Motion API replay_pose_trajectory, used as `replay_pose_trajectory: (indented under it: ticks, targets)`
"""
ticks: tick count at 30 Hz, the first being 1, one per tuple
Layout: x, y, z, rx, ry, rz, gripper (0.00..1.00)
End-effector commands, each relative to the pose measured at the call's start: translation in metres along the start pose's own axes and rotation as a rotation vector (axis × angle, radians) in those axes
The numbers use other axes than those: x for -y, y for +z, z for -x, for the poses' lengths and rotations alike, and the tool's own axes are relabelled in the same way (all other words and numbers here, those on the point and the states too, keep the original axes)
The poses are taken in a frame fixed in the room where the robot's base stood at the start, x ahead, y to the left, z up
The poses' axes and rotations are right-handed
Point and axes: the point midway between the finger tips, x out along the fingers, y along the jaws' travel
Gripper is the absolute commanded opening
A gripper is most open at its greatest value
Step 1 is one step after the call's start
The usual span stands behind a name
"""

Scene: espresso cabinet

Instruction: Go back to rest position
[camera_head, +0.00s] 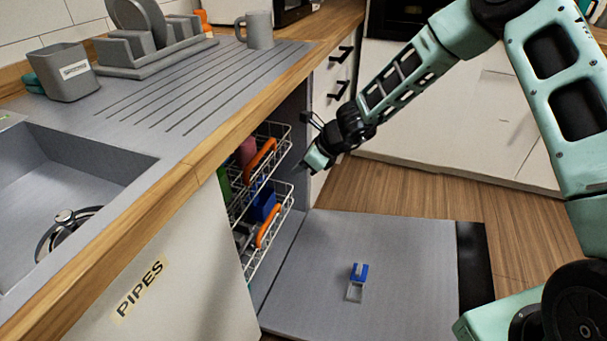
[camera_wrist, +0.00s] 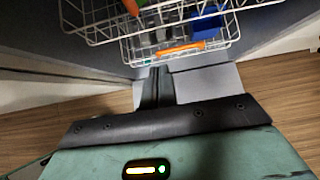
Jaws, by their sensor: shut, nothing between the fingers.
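My gripper (camera_head: 308,164) is shut and empty in the head view. It hangs in front of the opening of the dishwasher-like cabinet, just right of its upper rack (camera_head: 278,133). My arm reaches to it from the upper right. In the wrist view the shut dark fingers (camera_wrist: 155,85) point towards the wire racks. The lower rack (camera_head: 286,208) has an orange handle, and a blue item (camera_head: 263,204) sits in it.
The wooden counter edge (camera_head: 190,185) runs along the left. White drawers (camera_head: 333,85) stand behind my gripper. Wooden floor (camera_head: 410,200) shows at the right.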

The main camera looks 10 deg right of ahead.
Motion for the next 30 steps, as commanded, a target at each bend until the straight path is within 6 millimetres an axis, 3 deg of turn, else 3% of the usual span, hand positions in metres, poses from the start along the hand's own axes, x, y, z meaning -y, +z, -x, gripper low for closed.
replay_pose_trajectory:
  ticks: [7,11,14,16,20,24,27,30]
  targets:
    - [0.0,-0.008,0.007,0.0,0.0,0.001,0.0]
    - [-0.019,0.006,0.015,0.003,0.024,0.128,0.0]
    - [-0.059,0.029,0.031,0.01,0.077,0.382,0.0]
    - [-0.097,0.043,0.047,0.013,0.131,0.62,0.0]
    - [-0.171,0.052,0.084,0.017,0.253,1.086,0.0]
    - [-0.239,0.038,0.129,0.013,0.401,1.563,0.0]
    - [-0.276,0.018,0.162,0.001,0.513,1.873,0.0]
    - [-0.298,-0.004,0.19,-0.016,0.615,2.124,0.0]
